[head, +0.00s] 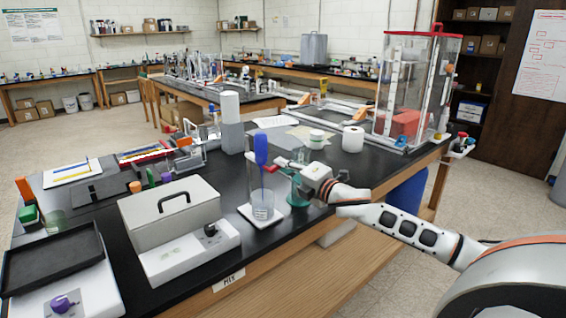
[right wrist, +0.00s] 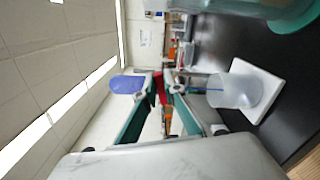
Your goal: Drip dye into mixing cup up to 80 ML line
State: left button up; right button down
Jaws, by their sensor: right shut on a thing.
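My right gripper (head: 279,163) is shut on the dropper (head: 261,150), which has a blue bulb and a thin blue stem. The dropper stands about upright, its stem reaching down into the clear mixing cup (head: 262,206). The cup stands on a white plate (head: 246,212) near the table's front edge. The right wrist view shows the picture turned sideways, with the gripper (right wrist: 162,86), the blue bulb (right wrist: 126,84), the cup (right wrist: 238,90) and the plate (right wrist: 268,85). I cannot read the liquid level or the markings. My left gripper is out of view.
A teal glass vessel (head: 297,192) stands just right of the cup, close under my right gripper. A grey lidded box (head: 170,215) stands to the left. A tall white-capped bottle (head: 231,125), a white roll (head: 353,139) and a jar (head: 317,138) stand behind.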

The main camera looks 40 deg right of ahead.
jog(key=shift+f+m, duration=0.15)
jog(key=shift+m, duration=0.25)
jog(key=c, duration=2.1)
grip_release()
jog(key=shift+c, duration=0.2)
jog(key=shift+s, duration=0.1)
jog(key=s+d, duration=0.1)
jog(key=s, duration=1)
jog(key=shift+s, duration=0.4)
